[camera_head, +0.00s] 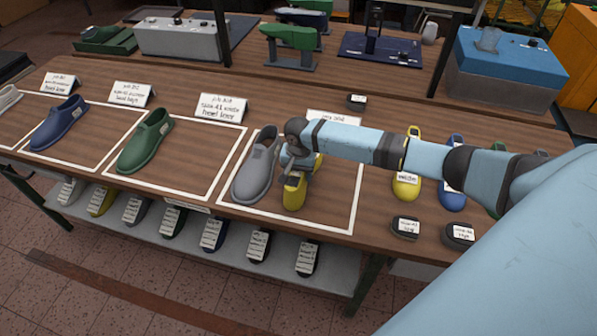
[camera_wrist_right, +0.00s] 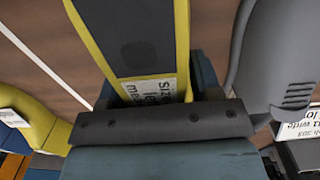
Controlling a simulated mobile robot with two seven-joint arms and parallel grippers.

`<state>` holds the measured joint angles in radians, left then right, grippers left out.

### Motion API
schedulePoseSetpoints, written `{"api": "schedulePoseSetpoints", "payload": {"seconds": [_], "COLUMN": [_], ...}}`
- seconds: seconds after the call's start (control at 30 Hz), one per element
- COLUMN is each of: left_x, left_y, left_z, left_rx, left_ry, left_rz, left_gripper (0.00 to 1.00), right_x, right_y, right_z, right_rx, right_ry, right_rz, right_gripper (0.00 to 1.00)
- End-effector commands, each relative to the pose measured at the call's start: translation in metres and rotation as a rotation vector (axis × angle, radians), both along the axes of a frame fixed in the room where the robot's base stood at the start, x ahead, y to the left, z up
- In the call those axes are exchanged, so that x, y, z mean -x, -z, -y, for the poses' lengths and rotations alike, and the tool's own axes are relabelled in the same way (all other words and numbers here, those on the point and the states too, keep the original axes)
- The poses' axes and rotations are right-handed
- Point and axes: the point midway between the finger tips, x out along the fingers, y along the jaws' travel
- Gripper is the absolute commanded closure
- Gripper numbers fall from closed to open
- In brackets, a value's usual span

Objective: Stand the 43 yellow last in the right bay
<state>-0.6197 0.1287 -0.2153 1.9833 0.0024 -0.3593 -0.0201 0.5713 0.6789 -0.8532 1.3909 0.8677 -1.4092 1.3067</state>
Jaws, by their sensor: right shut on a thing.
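My right gripper (camera_head: 297,168) is shut on a yellow last (camera_head: 294,194) inside the rightmost white-outlined bay (camera_head: 342,229). In the right wrist view, the held last (camera_wrist_right: 140,42) has yellow edges, a dark face and a white label, only partly readable. It is at or just above the tabletop; I cannot tell whether it touches. A grey shoe (camera_head: 256,166) stands in the same bay, left of the held last, and shows at the right of the wrist view (camera_wrist_right: 268,55). My forearm and gripper hide part of the held last. My left gripper is not in view.
Another yellow last (camera_head: 407,178) and a blue last (camera_head: 453,190) stand right of the bay. Small dark labelled blocks (camera_head: 405,228) lie near the front edge. A green shoe (camera_head: 145,142) and a blue shoe (camera_head: 59,124) stand in bays to the left. Name cards (camera_head: 221,106) stand behind.

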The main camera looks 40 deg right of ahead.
Motion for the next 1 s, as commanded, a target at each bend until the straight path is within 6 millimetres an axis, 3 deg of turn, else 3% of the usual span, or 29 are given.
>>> {"api": "schedulePoseSetpoints", "payload": {"seconds": [0.33, 0.37, 0.47, 0.77, 1.0], "left_x": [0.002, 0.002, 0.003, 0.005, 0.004], "left_y": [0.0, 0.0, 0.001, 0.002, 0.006], "left_z": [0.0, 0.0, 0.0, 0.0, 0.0], "left_rx": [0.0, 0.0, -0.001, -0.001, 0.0], "left_ry": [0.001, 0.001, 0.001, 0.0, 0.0], "left_rz": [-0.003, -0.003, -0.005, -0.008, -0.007], "left_gripper": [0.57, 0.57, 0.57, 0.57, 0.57], "right_x": [-0.001, -0.001, -0.001, 0.0, 0.0], "right_y": [0.0, 0.0, 0.0, 0.001, -0.03], "right_z": [0.0, 0.0, 0.0, 0.0, 0.001], "right_rx": [-0.001, -0.001, -0.001, 0.0, 0.001], "right_ry": [0.0, 0.0, 0.0, 0.0, 0.0], "right_rz": [0.002, 0.002, 0.002, -0.001, 0.004], "right_gripper": [0.9, 0.35, 0.12, 0.12, 0.12]}}
